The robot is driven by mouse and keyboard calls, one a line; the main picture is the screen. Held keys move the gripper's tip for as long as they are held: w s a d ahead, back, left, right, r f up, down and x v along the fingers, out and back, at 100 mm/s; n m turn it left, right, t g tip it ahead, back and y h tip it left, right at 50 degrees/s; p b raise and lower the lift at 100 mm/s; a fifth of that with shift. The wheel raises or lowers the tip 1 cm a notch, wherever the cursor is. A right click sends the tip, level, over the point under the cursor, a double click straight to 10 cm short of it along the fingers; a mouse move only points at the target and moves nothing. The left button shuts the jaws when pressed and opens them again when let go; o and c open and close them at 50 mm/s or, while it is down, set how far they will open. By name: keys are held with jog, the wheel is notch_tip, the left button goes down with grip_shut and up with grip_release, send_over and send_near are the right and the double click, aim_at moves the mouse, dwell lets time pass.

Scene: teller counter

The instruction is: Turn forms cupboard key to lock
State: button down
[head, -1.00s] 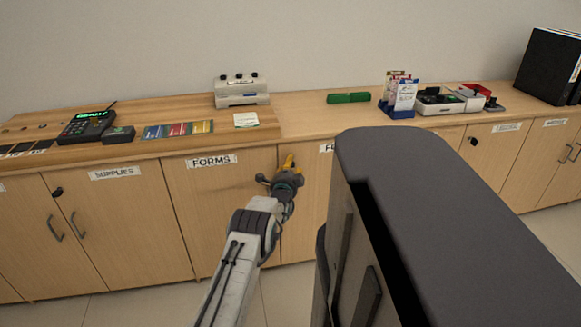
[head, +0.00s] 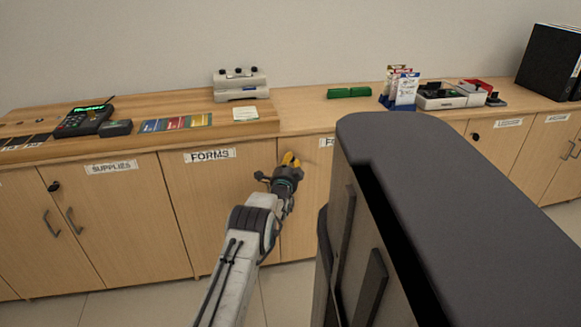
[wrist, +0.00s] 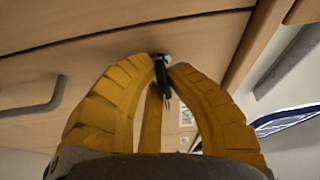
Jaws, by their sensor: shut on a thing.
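The forms cupboard (head: 220,190) is in the middle of the head view, with a FORMS label on its left door and a second label, partly hidden, on its right door. Both doors look closed. My gripper (head: 289,159) is at the upper part of the cupboard, near the seam between the doors. In the wrist view its yellow fingers (wrist: 162,68) close around a small dark key (wrist: 161,76) at a round metal lock on the door face. The fingers hide part of the key, and its turn angle is hard to read. In the head view the key is hidden.
A dark-topped block, possibly part of my body, hides the counter's right middle. A door handle (wrist: 35,103) is at left in the wrist view.

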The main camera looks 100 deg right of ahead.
jog(key=shift+f+n+b, duration=0.2)
jog(key=shift+n+b, duration=0.4)
jog(key=shift+b, duration=2.6)
jog(key=shift+w+r+h+b, duration=0.1)
jog(key=shift+r+h+b, duration=0.2)
jog(key=shift+b, duration=0.25)
jog(key=c, duration=1.2)
grip_release()
jog(key=shift+f, duration=0.1)
jog(key=shift+v, duration=5.9)
jog(key=shift+w, duration=0.15)
